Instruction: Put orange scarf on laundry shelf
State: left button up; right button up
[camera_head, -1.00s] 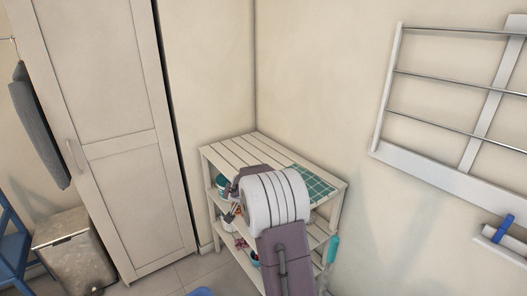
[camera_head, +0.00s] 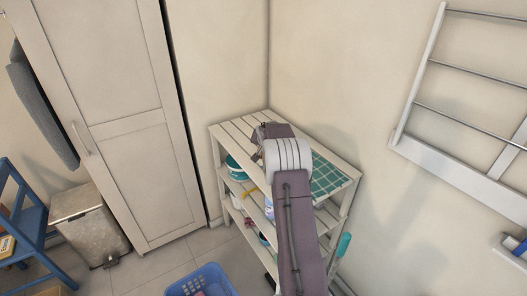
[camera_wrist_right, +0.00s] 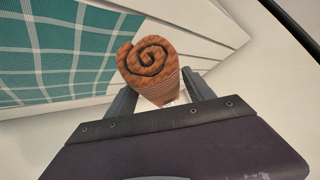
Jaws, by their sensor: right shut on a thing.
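The orange scarf (camera_wrist_right: 150,62) is a tight roll, its spiral end facing the right wrist camera. My right gripper (camera_wrist_right: 160,92) is shut on it, one finger on each side. The laundry shelf (camera_head: 233,129) is a white slatted rack in the corner in the head view. My right arm reaches up across it, with the wrist over the top board; the arm hides the scarf and fingertips there. In the wrist view the scarf is near the white slats (camera_wrist_right: 205,45), beside a green checked cloth (camera_wrist_right: 65,55); whether it touches the slats I cannot tell. My left gripper is not in view.
The checked cloth (camera_head: 328,177) covers the right part of the top board. Lower boards hold containers, including a teal tub (camera_head: 234,168). A blue basket (camera_head: 200,282) stands on the floor in front. A tall cabinet (camera_head: 123,125) is left, a wall drying rack (camera_head: 422,75) right.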

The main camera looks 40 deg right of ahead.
jog(key=w, duration=0.1)
jog(key=w+f, duration=0.2)
jog(key=w, duration=0.1)
jog(key=shift+d+f+p, duration=0.2)
jog(key=shift+d+p, duration=0.1)
jog(key=shift+w+a, duration=0.1)
jog(key=shift+w, duration=0.15)
jog(key=shift+s+a, duration=0.2)
notch_tip(320, 180, down, 4)
jog(key=shift+w+d+f, duration=0.1)
jog(key=shift+w, duration=0.05)
jog(key=shift+f+b, duration=0.1)
jog(key=shift+b, duration=0.2)
jog(key=o, duration=1.5)
jog(key=shift+c, duration=0.2)
